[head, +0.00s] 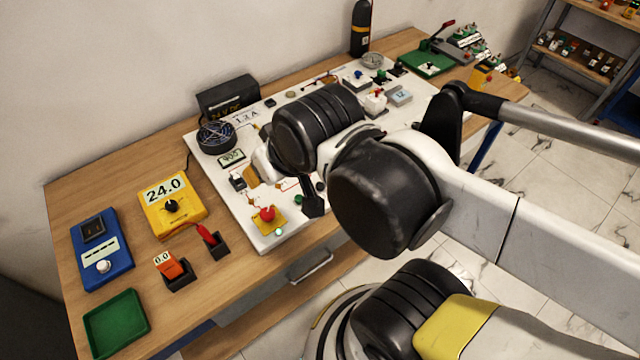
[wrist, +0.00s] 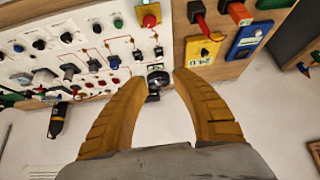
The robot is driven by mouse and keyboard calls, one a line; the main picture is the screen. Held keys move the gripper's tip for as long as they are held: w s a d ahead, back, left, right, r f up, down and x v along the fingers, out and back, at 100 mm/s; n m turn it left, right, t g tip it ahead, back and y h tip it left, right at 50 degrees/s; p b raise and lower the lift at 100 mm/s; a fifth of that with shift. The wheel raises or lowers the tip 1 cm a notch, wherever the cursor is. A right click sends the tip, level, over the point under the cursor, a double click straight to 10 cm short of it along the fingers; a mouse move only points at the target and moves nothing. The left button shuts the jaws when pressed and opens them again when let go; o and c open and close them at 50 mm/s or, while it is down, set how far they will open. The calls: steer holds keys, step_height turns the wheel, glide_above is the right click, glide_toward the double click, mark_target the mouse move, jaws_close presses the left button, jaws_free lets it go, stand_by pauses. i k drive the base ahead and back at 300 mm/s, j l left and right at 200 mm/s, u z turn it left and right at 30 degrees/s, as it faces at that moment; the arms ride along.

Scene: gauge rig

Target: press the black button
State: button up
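My gripper (wrist: 158,77) is open and empty. Its two tan fingers stand apart over the lower edge of the white panel in the wrist view, with the round black fan (wrist: 157,80) showing between them. In the head view my arm hides most of the gripper. A small black round button (wrist: 97,28) sits on the panel beside a green button (wrist: 118,22), up and to the left of the fingertips in the wrist view. In the head view a small dark round part (head: 320,186) by the green button (head: 299,199) looks like the same one, partly beside my arm.
The white panel (head: 228,205) carries many other knobs, switches and wires. A red mushroom button (head: 267,214) is near its front edge. A yellow supply reading 24.0 (head: 172,206), a blue meter (head: 100,250) and a green tray (head: 115,322) stand left of it.

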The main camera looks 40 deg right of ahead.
mark_target(319, 186)
steer(key=j+z, duration=0.25)
steer(key=z, duration=0.15)
steer(key=j+z, duration=0.25)
steer(key=z, duration=0.2)
steer(key=k+j+z, duration=0.15)
steer(key=z, duration=0.25)
steer(key=j, duration=0.1)
